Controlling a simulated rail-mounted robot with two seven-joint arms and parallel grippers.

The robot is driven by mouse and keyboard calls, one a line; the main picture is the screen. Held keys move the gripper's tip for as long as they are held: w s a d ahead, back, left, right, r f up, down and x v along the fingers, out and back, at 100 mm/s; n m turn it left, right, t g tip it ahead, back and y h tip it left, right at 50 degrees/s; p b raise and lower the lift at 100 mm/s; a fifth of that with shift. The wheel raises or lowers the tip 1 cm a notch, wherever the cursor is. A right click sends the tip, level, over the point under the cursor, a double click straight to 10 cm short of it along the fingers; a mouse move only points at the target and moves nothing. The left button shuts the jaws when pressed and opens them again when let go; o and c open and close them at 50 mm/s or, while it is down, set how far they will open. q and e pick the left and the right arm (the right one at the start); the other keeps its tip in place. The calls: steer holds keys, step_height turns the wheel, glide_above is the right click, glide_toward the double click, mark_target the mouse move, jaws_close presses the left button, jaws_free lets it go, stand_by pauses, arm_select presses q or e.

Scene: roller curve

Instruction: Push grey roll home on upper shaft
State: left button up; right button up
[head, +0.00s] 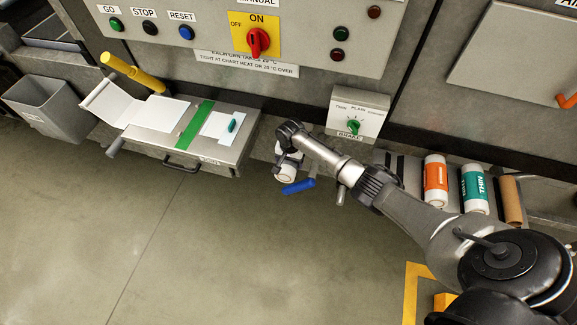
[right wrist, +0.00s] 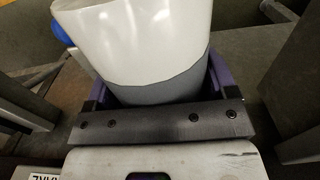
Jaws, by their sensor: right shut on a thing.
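The grey roll (right wrist: 158,88), white with a broad grey band, fills the middle of the right wrist view. In the head view only a small white part of it (head: 285,174) shows below the gripper. My right gripper (head: 288,160) is shut on the roll; its fingers lie on both sides of the grey band in the right wrist view (right wrist: 152,90). The upper shaft is hidden behind the roll and my arm, so I cannot tell how far the roll sits on it. My left gripper is not in view.
A blue handle (head: 298,186) sticks out just below the roll. A tray table (head: 185,130) is at left.

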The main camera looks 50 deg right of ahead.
steer(key=shift+w+d+b, duration=0.4)
steer(key=shift+d+b, duration=0.2)
steer(key=shift+d, duration=0.1)
steer(key=shift+w+d+b, duration=0.4)
steer(key=shift+d+b, duration=0.2)
steer(key=shift+d, duration=0.15)
steer(key=shift+w+d+b, duration=0.4)
steer(key=shift+d+b, duration=0.2)
steer(key=shift+d, duration=0.1)
steer(key=shift+w+d+b, duration=0.3)
steer(key=shift+d+b, duration=0.2)
steer(key=shift+d, duration=0.2)
steer(key=shift+w+d, duration=0.1)
steer(key=o, duration=1.1)
steer(key=shift+o, duration=0.2)
